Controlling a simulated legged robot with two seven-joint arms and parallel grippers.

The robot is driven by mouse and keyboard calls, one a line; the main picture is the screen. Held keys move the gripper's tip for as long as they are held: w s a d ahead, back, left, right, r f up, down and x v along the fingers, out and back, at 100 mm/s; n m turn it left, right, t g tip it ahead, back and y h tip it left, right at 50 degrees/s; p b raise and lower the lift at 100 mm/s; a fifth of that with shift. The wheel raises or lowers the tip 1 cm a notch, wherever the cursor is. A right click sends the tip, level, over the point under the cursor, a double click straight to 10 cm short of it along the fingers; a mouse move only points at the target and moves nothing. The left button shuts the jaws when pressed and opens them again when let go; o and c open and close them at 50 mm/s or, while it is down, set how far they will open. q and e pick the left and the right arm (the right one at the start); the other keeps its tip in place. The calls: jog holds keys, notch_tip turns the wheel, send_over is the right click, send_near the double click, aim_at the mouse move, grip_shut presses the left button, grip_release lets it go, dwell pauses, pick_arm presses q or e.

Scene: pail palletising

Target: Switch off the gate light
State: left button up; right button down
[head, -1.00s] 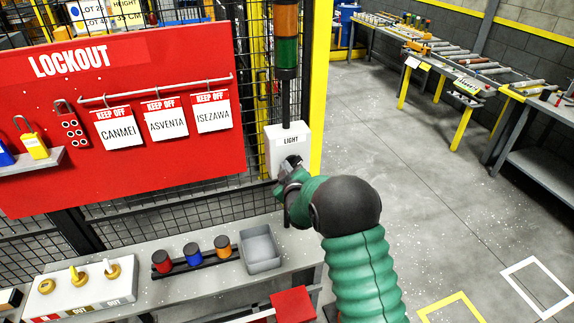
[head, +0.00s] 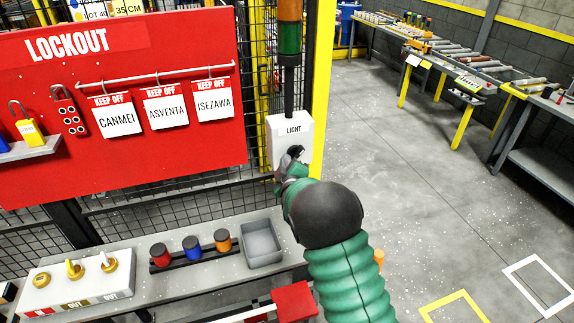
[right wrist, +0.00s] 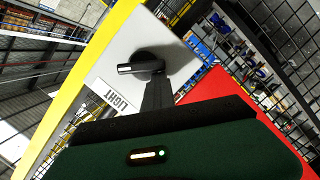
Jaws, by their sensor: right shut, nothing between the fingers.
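The white switch box marked LIGHT (head: 292,128) is on the post beside the yellow frame, under a stack light with orange and green sections (head: 289,38). In the right wrist view the box (right wrist: 118,68) carries a black round knob (right wrist: 150,60) with a short lever whose pale tip points left in the picture. My left gripper is out of view.
A red LOCKOUT board (head: 130,95) with tags and padlocks hangs left of the post. Below it, a grey bench (head: 200,277) bears a grey tray (head: 262,258), coloured pegs and a white box with yellow selectors (head: 75,285). Open floor lies to the right.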

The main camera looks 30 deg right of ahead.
jog(key=n+b, duration=0.1)
jog(key=n, duration=0.1)
jog(key=f+n+h+b, duration=0.1)
jog(key=n+b, duration=0.1)
jog(key=f+n+t+b, duration=0.1)
jog(key=n+b, duration=0.1)
jog(key=shift+s+d+f+n, duration=0.1)
jog(key=shift+d+f+n, duration=0.05)
jog(key=shift+d+n, duration=0.2)
jog(key=shift+h, duration=0.3)
